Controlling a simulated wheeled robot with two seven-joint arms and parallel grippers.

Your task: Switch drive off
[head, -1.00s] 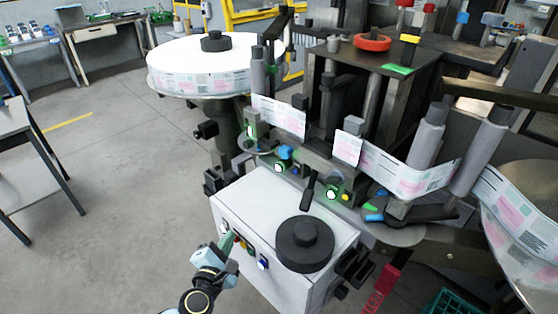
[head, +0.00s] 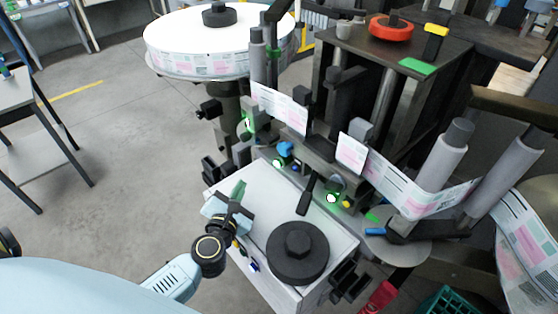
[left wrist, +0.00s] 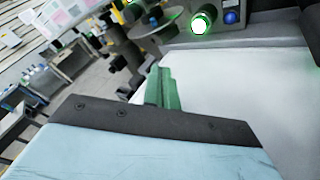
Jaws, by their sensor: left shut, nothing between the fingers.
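My left gripper (head: 238,190) is shut and empty, its green fingertips together over the left part of the white box's top (head: 262,205). I cannot tell if they touch it. The fingers also show in the left wrist view (left wrist: 162,88), with the white top beyond them. On the box's front, a blue control (head: 254,266) shows; the controls beside it are partly hidden by my gripper. Behind the box, two white buttons with lit green rings show, one on the left (head: 280,162) and one on the right (head: 331,198). A lit button (left wrist: 200,25) sits beside a blue one (left wrist: 231,17). No drive label is readable.
A black round knob-topped disc (head: 298,252) sits on the box. A label reel (head: 205,62) stands behind left, and its label web (head: 400,180) runs past grey rollers (head: 440,160). A green crate (head: 445,302) is at lower right. Open floor lies left.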

